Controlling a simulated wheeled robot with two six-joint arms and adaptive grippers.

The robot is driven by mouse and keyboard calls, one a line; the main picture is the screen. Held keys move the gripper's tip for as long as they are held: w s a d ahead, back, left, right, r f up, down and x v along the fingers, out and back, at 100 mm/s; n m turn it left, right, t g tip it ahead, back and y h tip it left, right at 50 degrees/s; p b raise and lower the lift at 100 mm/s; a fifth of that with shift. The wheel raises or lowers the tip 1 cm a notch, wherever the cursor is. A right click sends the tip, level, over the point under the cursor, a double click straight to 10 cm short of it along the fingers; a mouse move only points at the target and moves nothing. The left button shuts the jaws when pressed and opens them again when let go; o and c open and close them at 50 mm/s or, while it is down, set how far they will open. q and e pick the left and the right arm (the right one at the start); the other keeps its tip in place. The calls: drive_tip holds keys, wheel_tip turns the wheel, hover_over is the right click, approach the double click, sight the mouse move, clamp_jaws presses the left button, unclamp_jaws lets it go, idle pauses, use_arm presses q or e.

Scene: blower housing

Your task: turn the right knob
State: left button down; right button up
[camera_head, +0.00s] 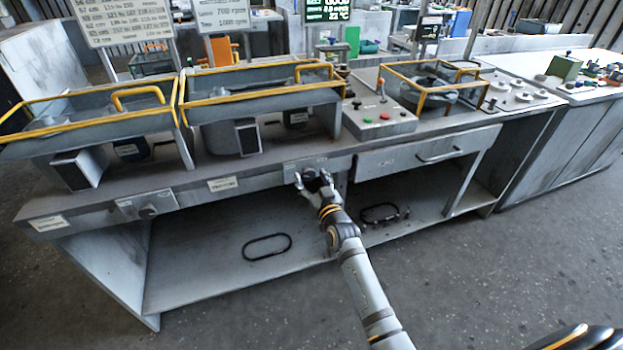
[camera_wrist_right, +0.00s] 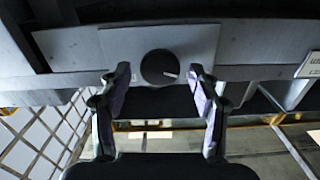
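The right knob (camera_wrist_right: 160,67) is a round black dial with a short white mark pointing right, on a pale plate on the bench's front. My right gripper (camera_wrist_right: 158,78) is open, with one finger on each side of the knob and a visible gap on both sides. In the head view the right gripper (camera_head: 312,179) is at the bench's front edge, and the dark knob (camera_head: 309,173) shows partly between its fingers. A second, left knob (camera_head: 148,212) sits on a plate further left. My left gripper is not in view.
The grey bench (camera_head: 95,215) carries blower housings with yellow rails. A control box (camera_head: 380,122) with a red button and a drawer (camera_head: 420,152) with a handle are to the right. Black rings (camera_head: 267,247) lie on the lower shelf. The floor in front is open.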

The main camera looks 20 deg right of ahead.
drive_tip(key=shift+s, duration=0.15)
drive_tip(key=s, duration=1.1)
drive_tip(key=shift+s+d, duration=0.2)
drive_tip(key=shift+s, duration=0.2)
drive_tip(key=s+d+f+g+p, duration=0.1)
drive_tip(key=s+f+g+p, duration=0.4)
drive_tip(key=f, duration=1)
drive_tip(key=s+d+f+g+p, duration=0.1)
drive_tip(key=s+f+g, duration=0.45)
drive_tip(key=f, duration=0.95)
drive_tip(key=s+d+f+g+p, duration=0.1)
drive_tip(key=s+f, duration=0.3)
drive_tip(key=s, duration=0.7)
drive_tip(key=s+d+f+g+h+p, duration=0.1)
drive_tip(key=s+d+f+g, duration=0.2)
drive_tip(key=s, duration=0.8)
drive_tip(key=s+d+f+g+p, duration=0.2)
drive_tip(key=s+f, duration=0.5)
drive_tip(key=s, duration=0.4)
drive_tip(key=shift+f+n, duration=0.25)
drive_tip(key=shift+n, duration=0.15)
drive_tip(key=shift+a, duration=0.1)
